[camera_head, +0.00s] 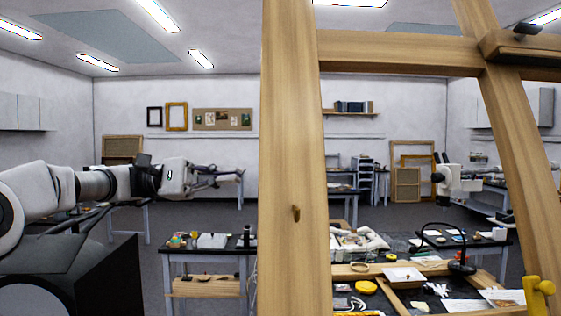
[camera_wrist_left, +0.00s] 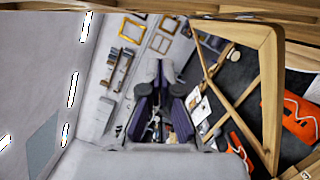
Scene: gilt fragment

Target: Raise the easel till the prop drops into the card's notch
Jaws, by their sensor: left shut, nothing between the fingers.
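A large wooden easel frame stands close in front of me in the head view; its thick upright post (camera_head: 290,150) crosses the picture top to bottom, with a slanted leg at the right. Wooden framing (camera_wrist_left: 271,95) also shows at the right of the left wrist view. My left gripper (camera_head: 214,176) is shut and empty, left of the post and apart from it in the picture. Its dark fingers show mid-picture in the left wrist view. I cannot pick out the prop or the card's notch. My right gripper is not in view.
A cluttered worktable beyond the post holds a yellow round lid (camera_head: 366,287), a black lamp (camera_head: 462,266) and loose papers. A smaller table (camera_head: 208,251) stands left of the post.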

